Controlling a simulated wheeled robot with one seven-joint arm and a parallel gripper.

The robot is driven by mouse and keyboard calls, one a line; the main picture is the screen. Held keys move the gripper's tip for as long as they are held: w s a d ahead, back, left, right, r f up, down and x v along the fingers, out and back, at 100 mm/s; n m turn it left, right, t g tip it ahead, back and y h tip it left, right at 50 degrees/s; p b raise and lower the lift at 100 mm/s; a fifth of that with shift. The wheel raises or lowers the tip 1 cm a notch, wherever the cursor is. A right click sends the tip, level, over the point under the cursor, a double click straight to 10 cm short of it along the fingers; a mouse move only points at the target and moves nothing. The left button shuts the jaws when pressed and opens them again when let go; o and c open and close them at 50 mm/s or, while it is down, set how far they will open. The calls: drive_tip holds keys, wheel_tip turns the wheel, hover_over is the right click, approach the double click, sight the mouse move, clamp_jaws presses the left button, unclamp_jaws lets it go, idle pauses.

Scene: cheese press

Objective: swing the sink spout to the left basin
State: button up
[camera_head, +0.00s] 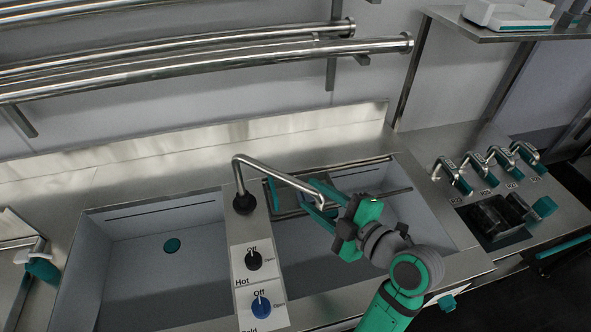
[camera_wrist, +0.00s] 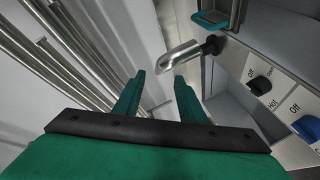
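The metal sink spout (camera_head: 275,174) rises from a black base on the divider between the basins. It points right, over the right basin (camera_head: 300,262), with its end close to my gripper. The left basin (camera_head: 200,262) is empty, with a teal drain in its floor. My gripper (camera_head: 308,195) is open above the right basin, its fingers on either side of the spout's end in the picture. In the wrist view the spout (camera_wrist: 183,57) shows its end just ahead of the gap between my fingertips (camera_wrist: 159,76). I cannot see contact.
A black Hot knob (camera_head: 254,260) and a blue Cold knob (camera_head: 261,306) stand on the divider in front of the spout base. Steel pipes (camera_head: 200,62) run along the wall behind. Several levers (camera_head: 478,170) stand at the right. The space over the left basin is clear.

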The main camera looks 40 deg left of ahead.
sight(287, 179)
drive_tip(key=x, duration=0.9)
drive_tip(key=shift+s, duration=0.3)
drive_tip(key=shift+x, duration=0.85)
drive_tip(key=shift+w, duration=0.1)
clamp_jaws()
